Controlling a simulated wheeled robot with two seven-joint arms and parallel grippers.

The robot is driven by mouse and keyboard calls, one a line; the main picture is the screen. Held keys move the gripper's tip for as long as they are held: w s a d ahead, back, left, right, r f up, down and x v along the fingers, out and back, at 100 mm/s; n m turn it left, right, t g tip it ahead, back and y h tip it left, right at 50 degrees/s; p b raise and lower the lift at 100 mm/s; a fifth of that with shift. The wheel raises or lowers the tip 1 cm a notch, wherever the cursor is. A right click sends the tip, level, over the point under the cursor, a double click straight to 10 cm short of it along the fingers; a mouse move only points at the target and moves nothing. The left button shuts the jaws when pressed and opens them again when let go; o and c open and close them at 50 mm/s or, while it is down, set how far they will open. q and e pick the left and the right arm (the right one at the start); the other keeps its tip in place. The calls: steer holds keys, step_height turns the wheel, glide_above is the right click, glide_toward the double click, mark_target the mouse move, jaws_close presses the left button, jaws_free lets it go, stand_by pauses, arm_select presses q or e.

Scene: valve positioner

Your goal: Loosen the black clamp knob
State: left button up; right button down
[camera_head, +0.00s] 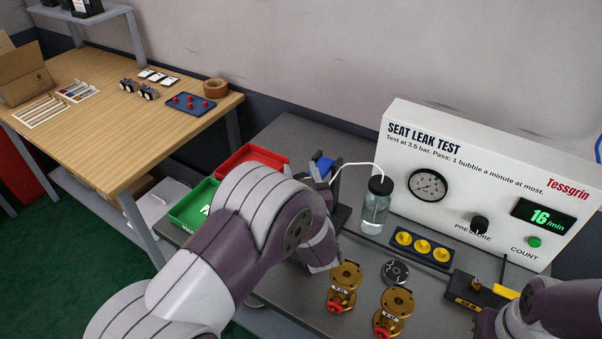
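I cannot make out the black clamp knob for certain; my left arm covers part of the bench. A dark clamp-like fixture (341,214) with a blue part on top (323,166) stands behind my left wrist, partly hidden. My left gripper (322,256) is at the end of the bent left arm, low over the bench, left of the brass valves. Its fingers are mostly hidden, so I cannot tell whether it is open or shut. My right arm shows only at the lower right edge; its gripper is out of view.
Two brass valves (343,286) (393,310) with red handwheels and a dark round disc (395,271) are on the grey bench. Behind are a capped bottle (376,205), a yellow-capped tray (421,247) and the leak tester (484,175). Red (253,157) and green (190,207) bins stand left.

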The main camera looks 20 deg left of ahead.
arm_select(q)
steer(key=shift+c, duration=1.2)
steer(key=shift+n+y, duration=0.3)
steer(key=shift+y, duration=0.1)
